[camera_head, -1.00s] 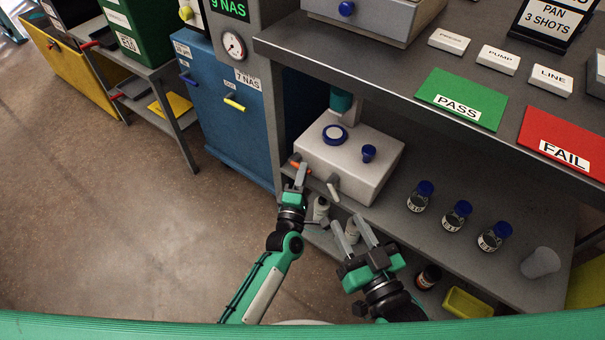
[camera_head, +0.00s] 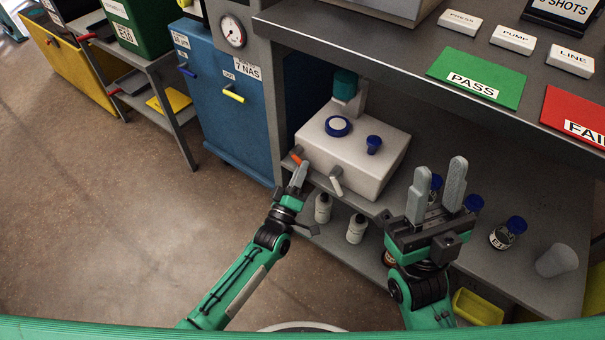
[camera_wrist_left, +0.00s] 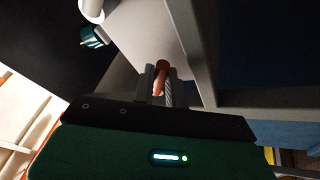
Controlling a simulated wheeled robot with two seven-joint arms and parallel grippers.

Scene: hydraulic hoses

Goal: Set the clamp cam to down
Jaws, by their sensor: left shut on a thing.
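The clamp cam appears to be the orange lever (camera_head: 295,156) at the front left of a white box-shaped unit (camera_head: 375,160) on the lower shelf. My left gripper (camera_head: 299,172) is at this lever. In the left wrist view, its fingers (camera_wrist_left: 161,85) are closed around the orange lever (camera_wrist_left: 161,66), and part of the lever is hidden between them. The exact angle of the lever is hard to tell. My right gripper (camera_head: 438,188) is open and empty, with its fingers pointing up, in front of the bottles on the shelf.
A pale lever (camera_head: 336,180) sticks out of the unit's front, just right of my left gripper. Blue-capped bottles (camera_head: 508,232) and a grey cup (camera_head: 556,260) are at the right. The upper bench (camera_head: 400,62) overhangs the shelf.

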